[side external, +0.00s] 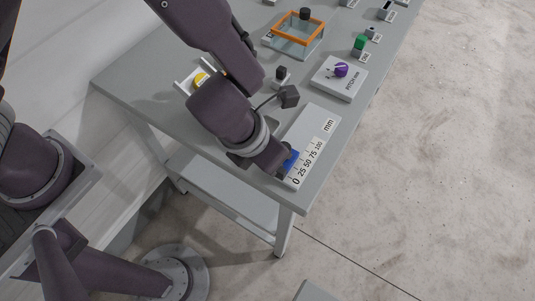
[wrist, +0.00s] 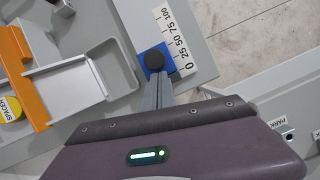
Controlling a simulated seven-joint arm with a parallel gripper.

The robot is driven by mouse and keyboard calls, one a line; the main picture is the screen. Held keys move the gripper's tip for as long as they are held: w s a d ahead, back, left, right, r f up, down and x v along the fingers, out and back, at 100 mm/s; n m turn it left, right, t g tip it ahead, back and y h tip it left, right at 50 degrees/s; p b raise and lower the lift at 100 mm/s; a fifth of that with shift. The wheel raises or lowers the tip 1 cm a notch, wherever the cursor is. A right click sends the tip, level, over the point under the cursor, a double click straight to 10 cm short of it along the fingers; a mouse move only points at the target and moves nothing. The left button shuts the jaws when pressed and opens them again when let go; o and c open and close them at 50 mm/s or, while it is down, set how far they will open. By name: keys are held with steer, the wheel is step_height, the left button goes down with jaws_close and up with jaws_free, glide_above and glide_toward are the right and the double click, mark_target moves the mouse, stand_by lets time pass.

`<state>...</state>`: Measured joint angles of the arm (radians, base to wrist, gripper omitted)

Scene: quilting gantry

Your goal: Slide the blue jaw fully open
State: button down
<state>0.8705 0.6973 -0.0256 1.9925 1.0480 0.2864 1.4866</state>
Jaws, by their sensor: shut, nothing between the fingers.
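The blue jaw (side external: 291,160) sits on a light plate (side external: 322,124) with a printed mm scale, near the 0–25 end, at the table's near corner. In the wrist view, the blue jaw (wrist: 146,66) carries a round black knob (wrist: 154,59), and the scale strip (wrist: 177,45) runs along its right side. My gripper (wrist: 156,84) is shut and empty, its fingers pointing at the knob from the 0 side. The fingertips are right beside or under the knob; I cannot tell whether they touch. In the side view, my gripper (side external: 284,172) partly hides the jaw.
A pitch plate with a purple knob (side external: 341,70), a green block (side external: 360,42) and an orange-framed clear box (side external: 298,35) stand farther back.

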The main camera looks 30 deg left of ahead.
steer(key=shift+w, duration=0.1)
glide_above(297, 132)
steer(key=s, duration=0.1)
steer(key=shift+w, duration=0.55)
steer(key=shift+r, duration=0.1)
steer(key=s, duration=0.4)
steer(key=shift+s+a, duration=0.15)
steer(key=shift+a, duration=0.2)
steer(key=v, duration=0.9)
steer(key=shift+s+r, duration=0.3)
steer(key=shift+r, duration=0.05)
